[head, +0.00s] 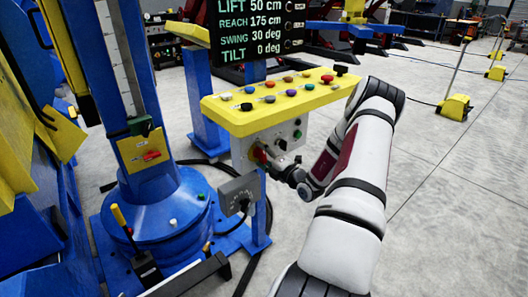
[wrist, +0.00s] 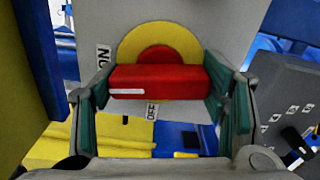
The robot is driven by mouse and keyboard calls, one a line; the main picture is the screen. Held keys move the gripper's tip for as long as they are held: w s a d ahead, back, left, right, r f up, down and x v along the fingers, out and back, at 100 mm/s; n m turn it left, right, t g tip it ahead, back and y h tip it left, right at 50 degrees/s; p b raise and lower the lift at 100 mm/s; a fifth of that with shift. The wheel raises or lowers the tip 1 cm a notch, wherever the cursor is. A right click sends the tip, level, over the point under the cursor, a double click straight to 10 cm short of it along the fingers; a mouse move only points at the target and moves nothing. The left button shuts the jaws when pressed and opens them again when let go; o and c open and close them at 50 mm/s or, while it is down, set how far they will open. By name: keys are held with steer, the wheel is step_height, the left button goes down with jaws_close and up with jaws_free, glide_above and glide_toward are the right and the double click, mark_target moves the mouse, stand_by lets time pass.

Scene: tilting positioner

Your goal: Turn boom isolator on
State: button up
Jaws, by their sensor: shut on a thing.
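The isolator's red handle (wrist: 158,82) sits on a round yellow plate (wrist: 158,38) on a grey panel face. The handle lies crosswise in the wrist view, with a white mark near its left end. My gripper (wrist: 160,88) is shut on the handle, a green-padded finger at each end. In the head view the red handle (head: 259,154) shows at the lower front of the grey box under the yellow desk, partly hidden by my gripper (head: 268,160).
The yellow desk (head: 225,117) carries several coloured knobs. A black display (head: 255,30) stands above it. A grey lever box (head: 238,192) is just below my gripper. A blue column (head: 110,90) with another red handle (head: 151,155) stands left.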

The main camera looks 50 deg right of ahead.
steer(key=shift+m+p, duration=0.5)
steer(key=shift+m, duration=0.4)
steer(key=o, duration=1.2)
steer(key=shift+c, duration=0.2)
steer(key=v, duration=1.2)
